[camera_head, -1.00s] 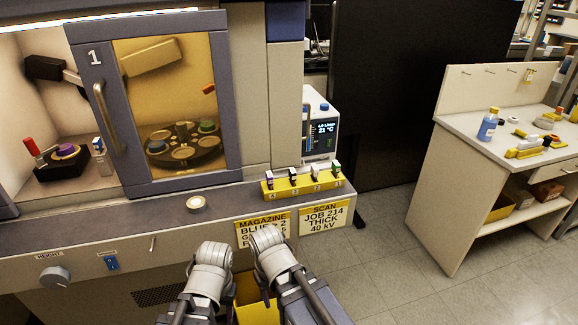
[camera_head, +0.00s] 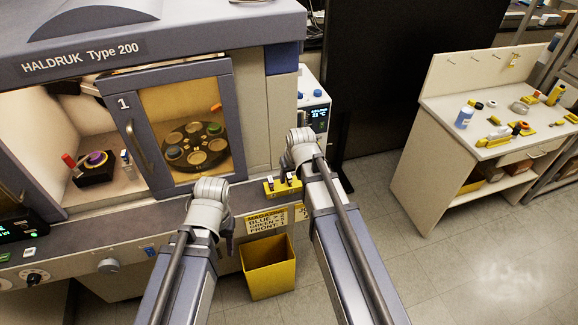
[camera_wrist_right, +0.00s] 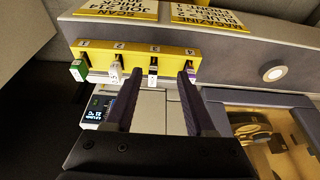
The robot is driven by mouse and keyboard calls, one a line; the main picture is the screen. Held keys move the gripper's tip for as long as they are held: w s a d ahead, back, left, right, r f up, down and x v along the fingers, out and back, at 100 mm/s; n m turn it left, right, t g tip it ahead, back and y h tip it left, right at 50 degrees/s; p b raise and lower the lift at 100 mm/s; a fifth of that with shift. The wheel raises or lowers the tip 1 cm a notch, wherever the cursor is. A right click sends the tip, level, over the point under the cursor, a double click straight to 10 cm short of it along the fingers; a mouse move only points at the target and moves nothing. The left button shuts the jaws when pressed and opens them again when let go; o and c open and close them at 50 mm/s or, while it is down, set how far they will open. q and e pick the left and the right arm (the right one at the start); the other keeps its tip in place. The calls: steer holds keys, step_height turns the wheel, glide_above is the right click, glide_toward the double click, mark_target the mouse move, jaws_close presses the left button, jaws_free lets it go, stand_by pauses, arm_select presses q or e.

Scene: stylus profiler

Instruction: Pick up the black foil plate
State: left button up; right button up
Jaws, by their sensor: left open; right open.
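The black foil plate (camera_wrist_right: 153,68) stands in slot 3 of a yellow rack (camera_wrist_right: 136,52) on the machine's front ledge. It has a dark cap above a white tag. My right gripper (camera_wrist_right: 158,74) is open, its fingers on either side of this plate in the right wrist view; I cannot tell whether they touch it. In the head view the rack (camera_head: 282,191) is partly hidden behind my right arm, and the right fingers are hidden. My left gripper (camera_head: 227,232) is empty in front of the ledge, its fingers small and dark.
A yellow bin (camera_head: 268,268) stands below the ledge. A display unit (camera_head: 313,108) is behind the rack. A side bench (camera_head: 440,125) with small items stands at right.

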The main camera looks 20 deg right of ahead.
mark_target(289, 175)
steer(key=shift+t, duration=0.3)
steer(key=w+f+b, duration=0.3)
steer(key=f+b, duration=0.1)
steer(key=b, duration=0.1)
steer(key=w+f+b, duration=0.2)
steer(key=shift+w+d+f, duration=0.15)
steer(key=shift+w+d, duration=0.2)
steer(key=shift+d, duration=0.05)
steer(key=shift+c, duration=0.2)
jaws_close()
stand_by(0.4)
